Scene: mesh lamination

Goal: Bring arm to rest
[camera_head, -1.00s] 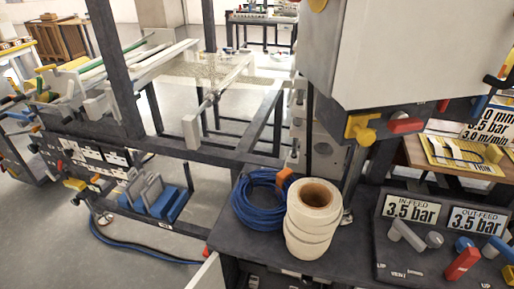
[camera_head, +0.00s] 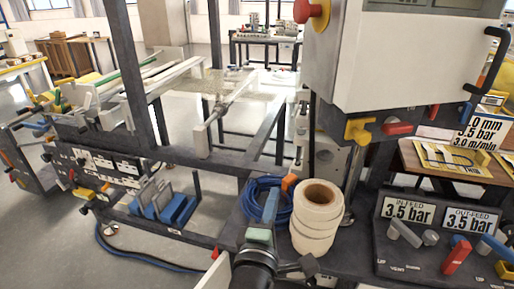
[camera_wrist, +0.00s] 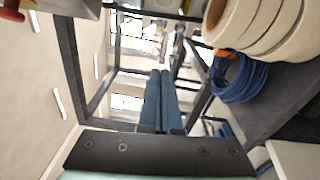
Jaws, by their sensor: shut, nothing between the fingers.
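My gripper shows in the wrist view (camera_wrist: 158,100) as two dark blue fingers lying together, with nothing between them. In the head view my arm rises from the bottom edge, in front of the blue cable coil (camera_head: 262,198) and left of the stacked white tape rolls (camera_head: 316,222). The fingertips cannot be made out clearly there. In the wrist view the rolls (camera_wrist: 262,28) and the coil (camera_wrist: 240,80) are at the upper right, apart from the fingers.
A control panel with pressure signs (camera_head: 408,210) stands at the right of the dark bench. A white cabinet with a red button (camera_head: 400,60) hangs above. The dark machine frame (camera_head: 225,160) spans the middle. Grey floor is open at the lower left.

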